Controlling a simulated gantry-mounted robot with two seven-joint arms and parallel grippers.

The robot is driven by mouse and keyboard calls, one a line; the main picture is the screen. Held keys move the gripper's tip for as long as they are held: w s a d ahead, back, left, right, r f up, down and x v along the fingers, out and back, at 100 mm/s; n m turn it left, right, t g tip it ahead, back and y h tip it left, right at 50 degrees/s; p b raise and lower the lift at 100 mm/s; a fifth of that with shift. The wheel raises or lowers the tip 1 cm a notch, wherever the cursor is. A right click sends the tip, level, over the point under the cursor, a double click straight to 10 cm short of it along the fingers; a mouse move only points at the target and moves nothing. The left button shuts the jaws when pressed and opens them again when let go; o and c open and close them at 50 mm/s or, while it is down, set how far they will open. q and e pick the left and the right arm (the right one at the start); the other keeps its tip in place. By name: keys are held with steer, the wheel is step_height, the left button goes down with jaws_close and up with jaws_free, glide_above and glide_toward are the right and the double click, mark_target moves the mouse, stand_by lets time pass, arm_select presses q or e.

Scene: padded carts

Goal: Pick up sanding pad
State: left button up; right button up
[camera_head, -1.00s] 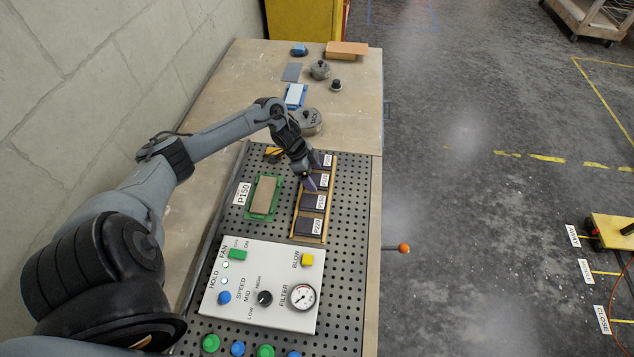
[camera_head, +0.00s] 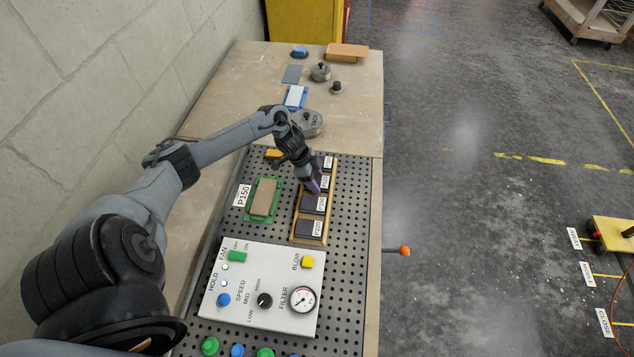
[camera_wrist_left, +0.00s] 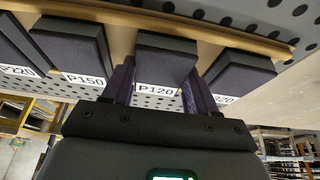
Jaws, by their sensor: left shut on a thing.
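Several dark sanding pads sit in a row in a wooden rack (camera_head: 297,228) on the perforated table; the lowest one, P220 (camera_head: 308,229), and the one above it, P150 (camera_head: 312,203), show clearly. My left gripper (camera_head: 314,184) is down at the rack's upper part. In the left wrist view its purple fingers (camera_wrist_left: 157,88) are shut on the dark P120 pad (camera_wrist_left: 167,58), one finger on each side, with the label facing the camera. The P150 pad (camera_wrist_left: 76,45) and another pad (camera_wrist_left: 240,71) flank it. My right gripper is not in view.
A white control panel (camera_head: 240,292) with knobs and a gauge stands nearer. A grey TACK container (camera_head: 310,123) and a blue-edged block (camera_head: 295,97) sit beyond.

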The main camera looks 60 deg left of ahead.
mark_target(325, 182)
arm_select(q)
steer(key=shift+r, duration=0.5)
steer(key=r, duration=0.2)
steer(key=r+p, duration=0.1)
steer(key=shift+w+d+r, duration=0.25)
steer(key=shift+r, duration=0.05)
steer(key=w+d+r, duration=0.6)
steer(key=w+d, duration=0.1)
steer(key=shift+w+d+r, duration=0.2)
steer(key=shift+w+d, duration=0.15)
steer(key=shift+w, duration=0.05)
steer(key=o, duration=0.3)
steer(key=shift+c, duration=1)
